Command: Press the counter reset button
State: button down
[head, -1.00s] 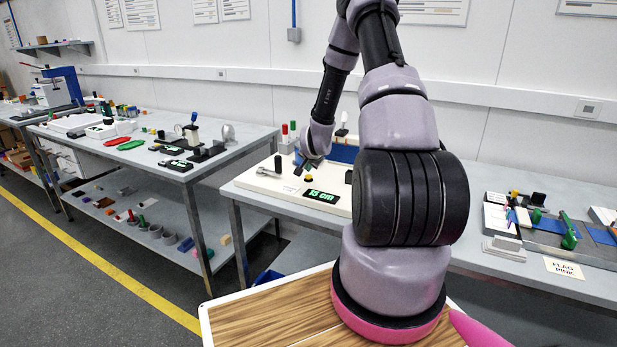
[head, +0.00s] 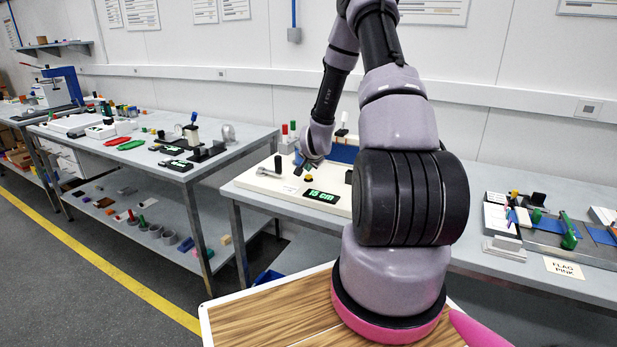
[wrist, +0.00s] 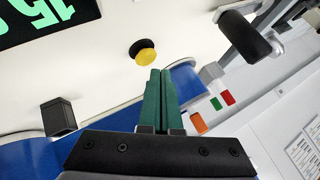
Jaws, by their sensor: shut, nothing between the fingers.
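The button is a yellow cap on a black base (wrist: 145,54), standing on a white board near a lit display; it also shows small in the head view (head: 308,178). My gripper (wrist: 160,72) is shut, its two green fingers together with nothing between them. In the wrist view the fingertips appear just below and right of the yellow cap, with a gap in the picture. In the head view my gripper (head: 301,167) hangs over the board close to the button. The exact height above the board cannot be told.
The black display (head: 322,196) reads 15 cm in green. A black block (wrist: 58,117) and a black-handled lever (wrist: 245,35) stand on the board (wrist: 95,75) to either side. Blue surface and small coloured blocks (wrist: 228,98) lie beyond the fingers.

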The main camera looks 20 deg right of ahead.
aim_at(308, 177)
jog(key=shift+f, duration=0.1)
jog(key=shift+f, duration=0.3)
jog(key=shift+f, duration=0.4)
dwell(0.9)
jog(key=shift+r, duration=0.8)
jog(key=shift+r, duration=2.5)
